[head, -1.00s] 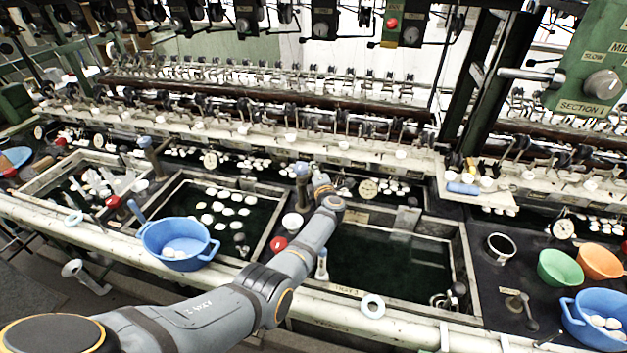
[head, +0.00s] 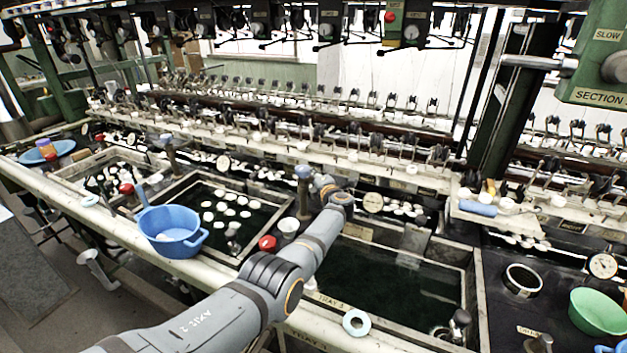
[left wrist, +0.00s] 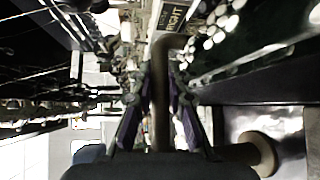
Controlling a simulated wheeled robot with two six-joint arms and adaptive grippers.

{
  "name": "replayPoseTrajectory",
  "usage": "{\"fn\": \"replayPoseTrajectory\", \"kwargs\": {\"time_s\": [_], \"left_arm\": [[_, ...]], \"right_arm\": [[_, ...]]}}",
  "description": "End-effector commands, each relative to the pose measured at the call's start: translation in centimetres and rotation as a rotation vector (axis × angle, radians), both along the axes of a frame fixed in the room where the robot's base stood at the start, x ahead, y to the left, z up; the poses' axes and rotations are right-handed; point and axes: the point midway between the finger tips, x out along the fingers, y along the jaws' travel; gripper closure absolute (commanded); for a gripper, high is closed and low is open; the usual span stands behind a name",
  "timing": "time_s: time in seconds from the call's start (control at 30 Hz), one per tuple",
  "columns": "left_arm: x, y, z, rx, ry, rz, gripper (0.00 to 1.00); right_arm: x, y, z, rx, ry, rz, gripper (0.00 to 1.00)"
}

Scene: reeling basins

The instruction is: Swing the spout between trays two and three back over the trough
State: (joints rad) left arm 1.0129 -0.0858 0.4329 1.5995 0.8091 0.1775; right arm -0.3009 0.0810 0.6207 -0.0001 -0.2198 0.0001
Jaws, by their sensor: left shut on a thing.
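The spout post between trays two and three (head: 304,200) stands upright with a blue-grey top, just left of my left gripper (head: 322,186) in the head view. The gripper's fingers are largely hidden there by its own wrist. In the left wrist view the spout's brownish pipe (left wrist: 160,95) runs between the two fingers of my left gripper (left wrist: 158,108), which is shut on it. The pipe bends to the right at its far end. Tray two (head: 268,236) holds white cocoons in dark water. Tray three (head: 468,290) holds dark water. My right gripper is not in view.
A blue basin (head: 170,226) sits on the front rail at left. A white ring (head: 356,322) lies on the rail before tray three. A red knob (head: 267,243) and a pale cup (head: 289,226) stand near the arm. A green bowl (head: 598,310) is at right.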

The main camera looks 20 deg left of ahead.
Motion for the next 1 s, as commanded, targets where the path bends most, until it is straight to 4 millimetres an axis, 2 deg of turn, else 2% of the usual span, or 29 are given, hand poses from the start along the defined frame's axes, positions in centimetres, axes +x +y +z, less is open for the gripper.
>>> {"fn": "replayPoseTrajectory", "kwargs": {"time_s": [0.17,0.2,0.33,0.77,1.0], "left_arm": [[0.0,-0.2,0.0,-0.002,0.000,-0.004,1.00],[0.0,-0.2,0.0,-0.002,0.000,-0.004,0.79],[0.0,-0.1,0.0,-0.001,-0.001,-0.003,0.61],[-0.3,-0.5,-0.1,-0.001,-0.001,-0.003,0.61],[-2.2,-2.2,0.2,-0.004,-0.002,-0.004,0.61]], "right_arm": [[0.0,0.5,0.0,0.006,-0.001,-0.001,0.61],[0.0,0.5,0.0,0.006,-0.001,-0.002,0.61],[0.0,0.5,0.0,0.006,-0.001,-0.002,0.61],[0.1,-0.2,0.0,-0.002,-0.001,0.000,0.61],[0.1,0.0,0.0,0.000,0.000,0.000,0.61]]}}
